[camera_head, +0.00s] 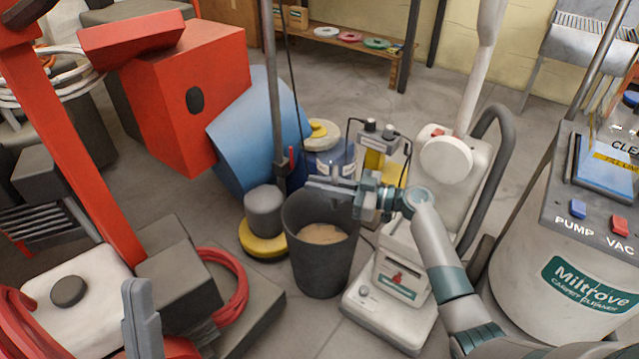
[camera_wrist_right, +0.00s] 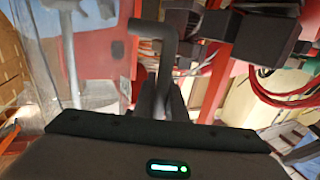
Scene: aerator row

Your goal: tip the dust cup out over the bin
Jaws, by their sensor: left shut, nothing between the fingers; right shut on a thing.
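The dark grey bin (camera_head: 322,265) stands on the floor in mid-picture, open at the top, with tan material inside. My right gripper (camera_head: 318,187) reaches in from the right over the bin's rim. In the right wrist view its fingers (camera_wrist_right: 162,98) are shut on the dark handle (camera_wrist_right: 160,45) of the clear dust cup (camera_wrist_right: 95,65). The cup's clear wall fills the left of that view; its tilt and contents are hard to tell. In the head view the cup is hard to make out. My left gripper (camera_head: 137,295) is low at the left, shut and empty, away from the bin.
A yellow-based floor machine (camera_head: 264,240) stands close left of the bin. A white upright vacuum (camera_head: 390,295) is close at its right. A blue drum (camera_head: 335,155) is behind. A Miltrove carpet cleaner (camera_head: 545,245) stands at right, red equipment (camera_head: 185,100) at left.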

